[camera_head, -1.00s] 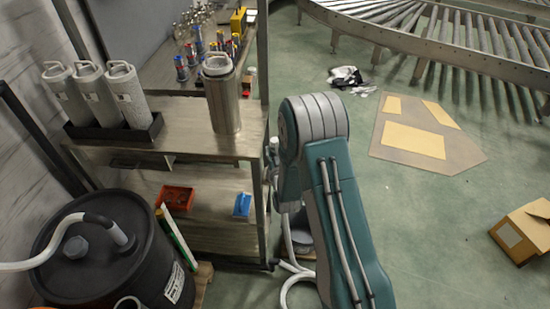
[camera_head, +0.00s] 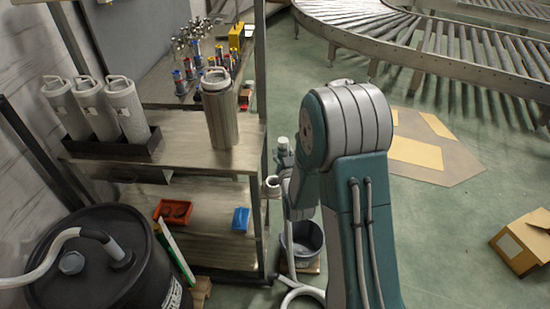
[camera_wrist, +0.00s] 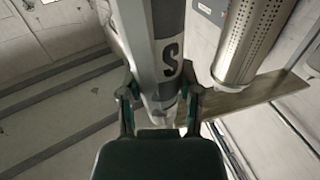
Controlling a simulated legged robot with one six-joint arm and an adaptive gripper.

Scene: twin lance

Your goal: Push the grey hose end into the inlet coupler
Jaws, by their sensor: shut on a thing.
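The gripper is shut on this piece, which runs up and out of the picture's top edge. I cannot tell for sure whether it is the grey hose end. In the head view my gripper is hidden behind my arm. A pale hose (camera_head: 292,296) lies low beside the shelf. I cannot make out the inlet coupler with certainty.
A perforated metal cylinder (camera_wrist: 245,45) stands right of the held piece. The shelf (camera_head: 178,143) carries a steel flask (camera_head: 220,115) and several white canisters. A black drum (camera_head: 85,275) stands front left, a grey bucket (camera_head: 305,238) right of the shelf.

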